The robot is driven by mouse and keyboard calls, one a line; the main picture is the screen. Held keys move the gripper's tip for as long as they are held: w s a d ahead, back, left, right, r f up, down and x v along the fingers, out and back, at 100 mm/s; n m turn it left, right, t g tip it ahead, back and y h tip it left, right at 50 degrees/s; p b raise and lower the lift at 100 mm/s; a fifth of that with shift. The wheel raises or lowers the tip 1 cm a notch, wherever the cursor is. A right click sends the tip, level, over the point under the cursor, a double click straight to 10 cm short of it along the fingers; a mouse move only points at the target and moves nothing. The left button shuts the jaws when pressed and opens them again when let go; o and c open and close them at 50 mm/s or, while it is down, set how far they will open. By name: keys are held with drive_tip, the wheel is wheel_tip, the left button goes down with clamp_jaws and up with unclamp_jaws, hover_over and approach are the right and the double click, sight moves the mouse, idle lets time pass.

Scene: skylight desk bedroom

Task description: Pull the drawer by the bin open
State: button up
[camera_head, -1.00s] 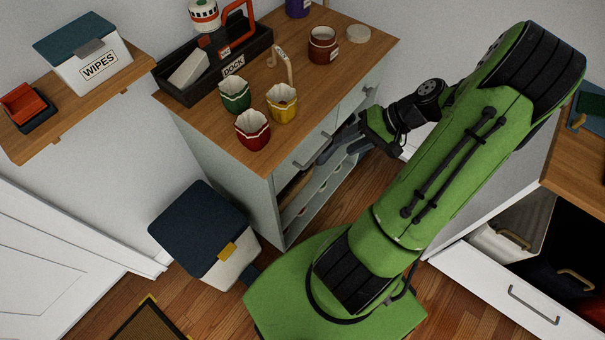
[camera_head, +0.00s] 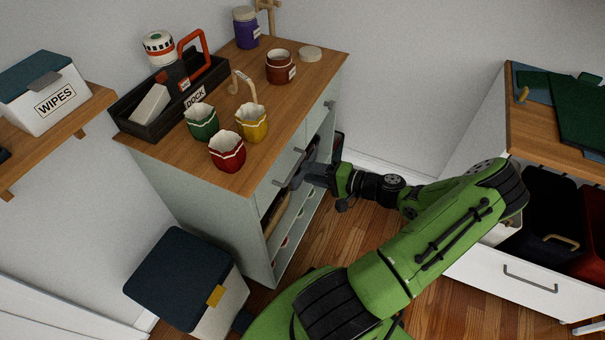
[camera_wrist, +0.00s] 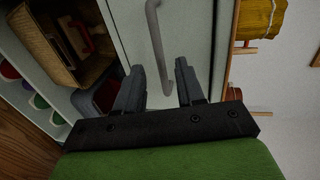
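The pale green cabinet (camera_head: 205,205) has a row of drawers under its wooden top. The near drawer (camera_head: 262,187), on the side by the bin, looks shut, with a grey bar handle (camera_head: 297,163). The bin (camera_head: 218,302), white with a dark lid, stands on the floor left of the cabinet. My gripper (camera_head: 297,178) is at this drawer's front. In the wrist view, its two fingers (camera_wrist: 160,80) are apart, and the lower end of the handle (camera_wrist: 157,40) shows between them. Contact with the handle cannot be told.
Cups, a jar and a black caddy (camera_head: 135,125) stand on the cabinet top. Open shelves with a wicker basket (camera_wrist: 60,50) lie below the drawers. At the right, a white desk has an open drawer (camera_head: 530,285). Wooden floor shows between them.

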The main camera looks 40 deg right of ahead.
drive_tip(key=x, duration=0.3)
drive_tip(key=shift+c, duration=0.5)
clamp_jaws()
